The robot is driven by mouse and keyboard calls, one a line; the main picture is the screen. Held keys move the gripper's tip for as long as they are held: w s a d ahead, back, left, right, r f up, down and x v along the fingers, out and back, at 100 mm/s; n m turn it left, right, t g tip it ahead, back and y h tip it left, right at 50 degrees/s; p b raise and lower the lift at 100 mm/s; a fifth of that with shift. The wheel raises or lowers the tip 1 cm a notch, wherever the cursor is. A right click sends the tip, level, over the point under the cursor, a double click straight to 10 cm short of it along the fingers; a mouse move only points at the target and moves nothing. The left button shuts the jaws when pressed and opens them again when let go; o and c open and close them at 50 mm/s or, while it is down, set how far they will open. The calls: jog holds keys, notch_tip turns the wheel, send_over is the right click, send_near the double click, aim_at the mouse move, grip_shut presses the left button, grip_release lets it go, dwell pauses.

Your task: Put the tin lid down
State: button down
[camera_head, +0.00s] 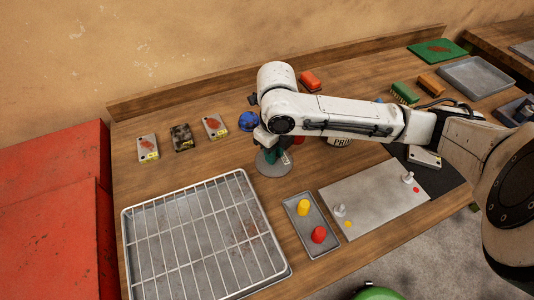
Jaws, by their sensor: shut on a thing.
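The tin lid (268,169) is a round grey disc near the middle of the workbench (175,175), behind the small tray. My gripper (275,157) points down over the lid and is shut on it. The fingers cover part of the lid's top. I cannot tell whether the lid touches the wood or hangs just above it. A tin (340,142) with lettering on its side shows partly under my arm, to the right of the gripper; my arm hides its top.
A wire rack on a tray (205,238) fills the front left. A small tray (310,226) holds a yellow and a red piece. A grey plate (375,207) with two pegs lies right. A blue ball-like thing (248,121) stands behind the gripper. Bare wood lies left of the lid.

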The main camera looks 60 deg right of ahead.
jog(key=shift+f, duration=0.2)
jog(key=c, duration=1)
grip_release()
jog(key=shift+r, duration=0.15)
notch_tip(320, 180, up, 12)
